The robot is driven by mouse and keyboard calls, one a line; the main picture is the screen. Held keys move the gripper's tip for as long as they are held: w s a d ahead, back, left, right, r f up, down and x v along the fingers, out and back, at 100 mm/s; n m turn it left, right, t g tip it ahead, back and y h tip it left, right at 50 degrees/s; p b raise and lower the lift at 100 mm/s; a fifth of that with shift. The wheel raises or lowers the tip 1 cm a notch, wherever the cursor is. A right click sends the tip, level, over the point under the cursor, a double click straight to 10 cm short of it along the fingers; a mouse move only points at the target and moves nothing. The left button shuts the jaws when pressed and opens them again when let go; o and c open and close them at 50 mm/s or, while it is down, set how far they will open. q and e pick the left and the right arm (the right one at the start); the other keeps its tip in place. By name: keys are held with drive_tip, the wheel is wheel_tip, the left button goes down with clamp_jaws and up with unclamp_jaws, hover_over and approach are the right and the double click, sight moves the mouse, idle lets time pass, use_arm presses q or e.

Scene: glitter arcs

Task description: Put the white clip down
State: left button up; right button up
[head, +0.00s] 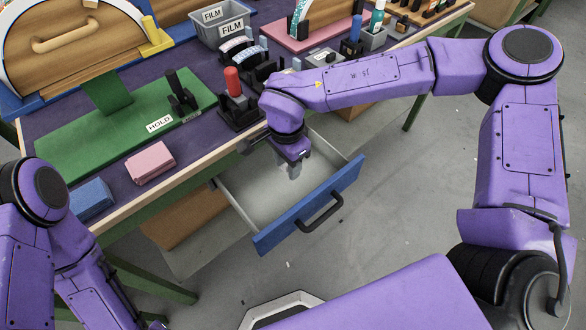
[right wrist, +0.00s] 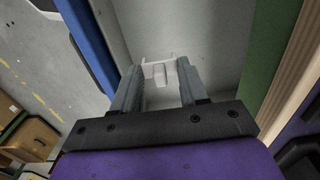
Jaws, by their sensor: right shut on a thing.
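The white clip (right wrist: 158,73) is a small pale piece with thin prongs. It sits between the two grey fingertips of my right gripper (right wrist: 160,84) in the right wrist view. In the head view my right gripper (head: 294,171) points down over the open drawer (head: 240,190), which has a pale, empty-looking inside. The clip is hard to make out there against the drawer. I cannot tell whether the clip touches the drawer floor. My left arm shows at the lower left, but its gripper is out of sight.
The drawer's blue front (head: 307,208) has a black handle (head: 322,214). Above it, the bench top holds a pink block (head: 150,163), a blue block (head: 91,199), a green board (head: 110,142) marked HOLD, a red-topped tool (head: 233,82) and a FILM bin (head: 222,30).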

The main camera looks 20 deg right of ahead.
drive_tip(key=w+d+f, duration=0.2)
drive_tip(key=f, duration=0.1)
drive_tip(key=d+f, duration=0.1)
drive_tip(key=f, duration=0.1)
drive_tip(key=shift+w+f, duration=0.1)
drive_tip(key=shift+w, duration=0.3)
drive_tip(key=shift+w+d+f+b, duration=0.1)
drive_tip(key=shift+f+b, duration=0.05)
drive_tip(key=shift+f, duration=0.75)
drive_tip(key=shift+w+d+f+b, duration=0.1)
drive_tip(key=shift+f+b, duration=0.05)
drive_tip(key=shift+f, duration=0.75)
drive_tip(key=shift+s+f, duration=0.1)
drive_tip(key=shift+f, duration=0.05)
drive_tip(key=o, duration=0.8)
wheel_tip(320, 180, up, 12)
drive_tip(key=p, duration=0.1)
drive_tip(key=shift+r, duration=0.2)
